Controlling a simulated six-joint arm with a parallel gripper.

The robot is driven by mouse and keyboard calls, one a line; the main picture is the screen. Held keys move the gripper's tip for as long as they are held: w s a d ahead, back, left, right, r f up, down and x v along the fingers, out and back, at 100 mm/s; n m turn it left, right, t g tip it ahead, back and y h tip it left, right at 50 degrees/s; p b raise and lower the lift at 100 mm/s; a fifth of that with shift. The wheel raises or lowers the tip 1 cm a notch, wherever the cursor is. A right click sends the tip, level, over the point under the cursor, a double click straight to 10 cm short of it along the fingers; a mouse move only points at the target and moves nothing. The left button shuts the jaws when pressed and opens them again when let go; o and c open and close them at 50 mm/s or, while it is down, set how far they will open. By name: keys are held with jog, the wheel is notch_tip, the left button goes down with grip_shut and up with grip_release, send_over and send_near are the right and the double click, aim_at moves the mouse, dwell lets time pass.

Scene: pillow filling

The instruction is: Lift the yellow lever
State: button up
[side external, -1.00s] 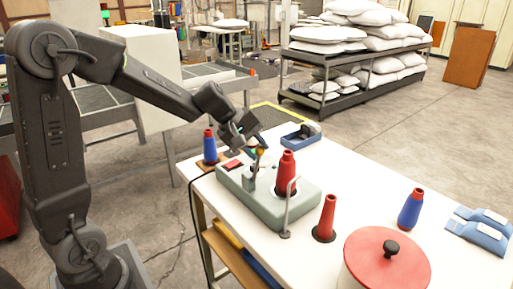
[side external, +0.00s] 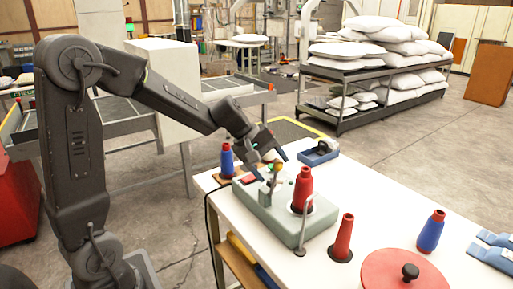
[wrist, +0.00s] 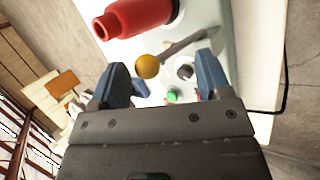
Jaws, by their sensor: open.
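The yellow lever has a round yellow knob (side external: 278,167) on a thin grey rod, standing on a grey-green machine box (side external: 274,220). My gripper (side external: 270,164) is open just above and behind the knob in the side view. In the wrist view the yellow knob (wrist: 147,66) lies between the spread blue-grey fingers of my gripper (wrist: 162,68), nearer the left finger. The grey rod runs up and right from it. Whether a finger touches the knob I cannot tell.
A red cone spool (side external: 303,188) stands on the box, close to the lever. A bent metal rod (side external: 304,225) rises in front. Another red cone (side external: 342,238), a blue cone (side external: 431,231) and a red-lidded pot (side external: 395,272) stand to the right. A blue tape dispenser (side external: 319,153) sits behind.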

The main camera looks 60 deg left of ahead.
jog(key=v, duration=1.2)
jog(key=shift+s+r, duration=0.2)
jog(key=shift+r, duration=0.1)
jog(key=shift+a, duration=0.15)
jog(key=s+d+f+m+y, duration=0.2)
jog(key=s+d+m, duration=0.3)
jog(key=s+m, duration=0.2)
jog(key=s+d+f+m+y, duration=0.2)
jog(key=s+d+f+m, duration=0.1)
jog(key=s+d+m, duration=0.3)
jog(key=s+m, duration=0.1)
jog(key=s, duration=0.1)
jog(key=shift+s+d+f+m, duration=0.25)
jog(key=shift+s+d+m, duration=0.05)
